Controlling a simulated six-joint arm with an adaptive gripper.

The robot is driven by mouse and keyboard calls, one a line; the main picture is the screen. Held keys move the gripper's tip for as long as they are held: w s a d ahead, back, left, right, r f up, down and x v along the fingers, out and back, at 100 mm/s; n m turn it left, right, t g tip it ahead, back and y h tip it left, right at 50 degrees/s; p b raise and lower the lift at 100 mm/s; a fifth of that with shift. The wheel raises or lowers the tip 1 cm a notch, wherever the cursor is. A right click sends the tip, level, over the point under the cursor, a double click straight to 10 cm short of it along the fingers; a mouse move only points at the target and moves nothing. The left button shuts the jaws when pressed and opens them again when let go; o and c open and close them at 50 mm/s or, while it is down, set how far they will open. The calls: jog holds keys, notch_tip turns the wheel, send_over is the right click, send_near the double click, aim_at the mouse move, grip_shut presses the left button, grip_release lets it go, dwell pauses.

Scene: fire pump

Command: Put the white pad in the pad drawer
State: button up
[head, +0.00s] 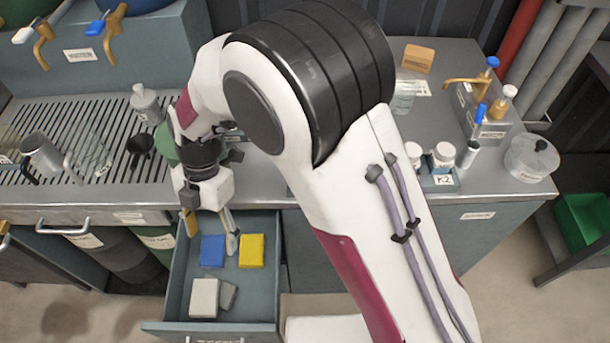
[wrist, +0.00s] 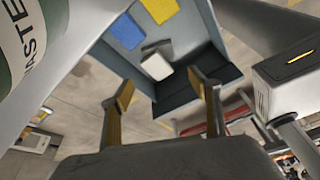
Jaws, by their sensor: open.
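The white pad (head: 204,297) lies inside the open drawer (head: 160,326), near its front left. It sits against a grey pad (head: 229,294), perhaps partly over it. In the wrist view the white pad (wrist: 157,67) shows beyond the fingertips, clear of both. A blue pad (head: 212,251) and a yellow pad (head: 251,251) lie farther back in the drawer. My gripper (head: 212,236) is open and empty, pointing down over the back part of the drawer. In the wrist view my gripper (wrist: 165,88) has its two fingers spread, with nothing between them.
The counter edge (head: 90,214) runs behind the drawer. A slatted drain area (head: 60,135) holds glassware and a metal cup (head: 40,152). Jars, bottles and an orange block (head: 418,58) stand on the right counter. The drawer floor right of the grey pad is clear.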

jog(key=w+d+r+m+t+y, duration=0.1)
jog(key=w+d+r+m+t, duration=0.25)
jog(key=d+r+m, duration=1.25)
jog(key=s+d+r+m+t+h, duration=0.1)
jog(key=s+d+r+m+t, duration=0.1)
jog(key=s+d+m, duration=0.3)
jog(key=s+d+r+m+t+h, duration=0.1)
jog(key=s+d+r+m+t, duration=0.2)
jog(key=d+m, duration=0.6)
jog(key=s+d+r, duration=0.1)
jog(key=s+d, duration=0.1)
jog(key=d, duration=0.3)
jog(key=shift+s+d+r+m, duration=0.15)
jog(key=shift+d+r+m, duration=0.15)
jog(key=shift+m, duration=0.1)
